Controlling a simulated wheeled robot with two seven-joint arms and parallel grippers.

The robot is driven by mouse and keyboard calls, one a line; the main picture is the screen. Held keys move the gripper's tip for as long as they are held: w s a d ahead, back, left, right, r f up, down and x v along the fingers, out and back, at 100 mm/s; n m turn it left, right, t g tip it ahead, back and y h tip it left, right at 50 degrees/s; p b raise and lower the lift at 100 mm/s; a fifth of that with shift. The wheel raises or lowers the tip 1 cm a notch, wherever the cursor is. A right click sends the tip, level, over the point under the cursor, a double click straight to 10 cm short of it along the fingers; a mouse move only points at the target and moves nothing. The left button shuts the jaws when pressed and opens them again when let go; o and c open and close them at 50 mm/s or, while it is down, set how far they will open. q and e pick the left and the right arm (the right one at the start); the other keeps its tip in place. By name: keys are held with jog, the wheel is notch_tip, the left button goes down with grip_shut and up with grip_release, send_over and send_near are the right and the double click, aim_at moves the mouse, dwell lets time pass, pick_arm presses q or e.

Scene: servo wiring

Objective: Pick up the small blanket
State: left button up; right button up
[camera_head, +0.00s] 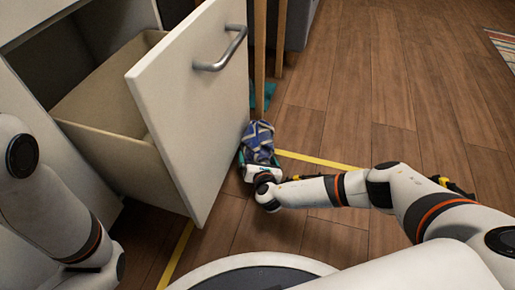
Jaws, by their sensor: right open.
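A small blanket (259,139), blue with lighter stripes, lies crumpled on the wooden floor just right of the open drawer's front. My right arm reaches in from the right, and its gripper (254,163) is at the blanket's near end. The gripper is open; its fingertips are small and partly hidden against the cloth, so I cannot tell whether they touch it. My left arm shows at the left edge, in front of the cabinet, but its gripper is not in view.
A white drawer (190,95) with a metal handle (222,50) stands pulled out close left of the blanket. Teal cloth (265,94) lies behind, by thin wooden legs (259,55). Yellow tape (315,159) marks the floor. The floor at right is mostly clear.

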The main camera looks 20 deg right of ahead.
jog(key=shift+c, duration=0.3)
grip_shut()
dwell(0.7)
